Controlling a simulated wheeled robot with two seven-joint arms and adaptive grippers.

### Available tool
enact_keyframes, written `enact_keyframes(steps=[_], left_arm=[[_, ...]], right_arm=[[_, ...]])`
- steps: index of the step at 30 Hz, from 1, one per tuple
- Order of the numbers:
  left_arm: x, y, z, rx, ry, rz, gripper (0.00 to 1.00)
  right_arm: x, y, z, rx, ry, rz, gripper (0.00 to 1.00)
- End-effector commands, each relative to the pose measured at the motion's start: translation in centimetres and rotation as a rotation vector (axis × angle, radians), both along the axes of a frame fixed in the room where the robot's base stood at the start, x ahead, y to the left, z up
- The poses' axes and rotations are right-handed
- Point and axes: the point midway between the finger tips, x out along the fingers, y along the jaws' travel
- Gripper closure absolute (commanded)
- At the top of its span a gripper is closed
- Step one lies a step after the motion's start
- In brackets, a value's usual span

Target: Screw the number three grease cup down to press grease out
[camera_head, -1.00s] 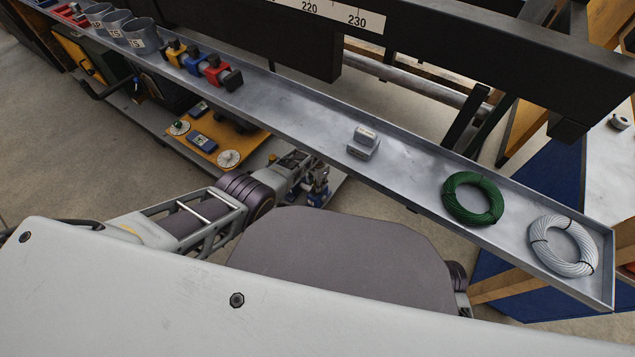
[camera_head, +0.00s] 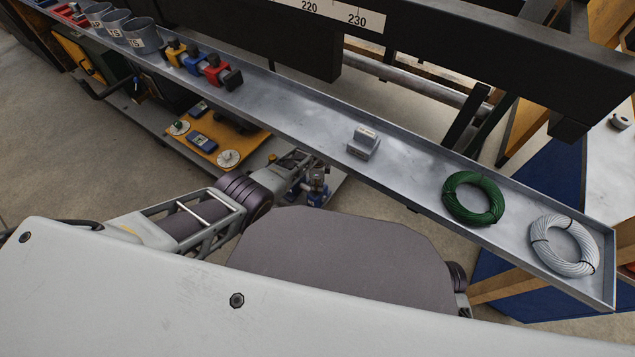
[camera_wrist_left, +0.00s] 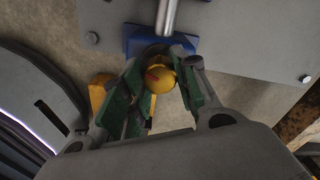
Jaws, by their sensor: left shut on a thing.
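In the left wrist view, a rounded yellow cap (camera_wrist_left: 160,79) with a small red mark, which I take for the grease cup, sits between the green finger pads of my left gripper (camera_wrist_left: 164,76). The gripper is shut on it. I cannot read a number on the mark. Behind it are a blue block (camera_wrist_left: 138,40) and a grey metal rod (camera_wrist_left: 166,16). In the head view my left gripper (camera_head: 312,167) is small, just above a blue fitting (camera_head: 317,198) beside the long tray; the cap cannot be made out there. My right gripper is not in view.
The long grey tray (camera_head: 300,112) runs close past my left gripper. It holds a green coil (camera_head: 452,204), a white coil (camera_head: 540,247), a small grey block (camera_head: 363,143), coloured blocks and metal cups. A yellow board (camera_head: 228,140) with dials lies low at left.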

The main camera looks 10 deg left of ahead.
Motion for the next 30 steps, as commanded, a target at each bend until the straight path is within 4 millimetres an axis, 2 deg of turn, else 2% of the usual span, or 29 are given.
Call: enact_keyframes(steps=[12, 27, 28, 30], left_arm=[[-0.02, -0.03, -0.03, 0.000, 0.000, -0.187, 0.94], [-0.01, -0.04, -0.01, 0.000, 0.000, -0.207, 0.94], [-0.01, -0.04, -0.01, 0.000, 0.000, -0.207, 0.68], [-0.01, -0.04, -0.01, 0.000, 0.000, -0.207, 0.58]], right_arm=[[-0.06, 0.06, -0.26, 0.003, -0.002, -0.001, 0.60], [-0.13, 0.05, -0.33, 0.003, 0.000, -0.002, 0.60], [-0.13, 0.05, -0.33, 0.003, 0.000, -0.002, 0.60], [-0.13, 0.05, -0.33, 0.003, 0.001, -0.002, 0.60]])
